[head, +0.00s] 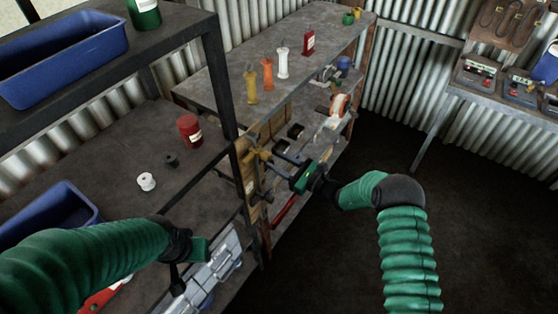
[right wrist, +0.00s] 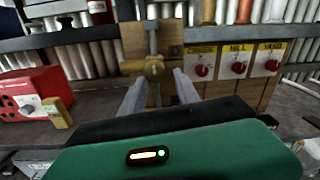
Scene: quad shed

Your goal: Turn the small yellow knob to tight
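A small brass-yellow knob (right wrist: 154,70) with a crossbar is mounted on an upright wooden board (right wrist: 165,40) in the right wrist view. In the head view the yellow knob (head: 262,155) is at the shelf's front edge. My right gripper (right wrist: 160,80) is open, its two fingers apart on either side of the knob's lower part; I cannot tell if they touch it. In the head view my right gripper (head: 274,170) points left toward the board. My left gripper (head: 190,268) hangs at lower left over silver metal parts; its fingers are not clear.
Red knobs (right wrist: 238,68) with yellow labels are to the right of the board. A red box (right wrist: 30,95) with a dial stands to the left. The shelf (head: 215,85) holds coloured bottles. Blue bins (head: 62,60) sit at left. The floor (head: 480,240) at right is clear.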

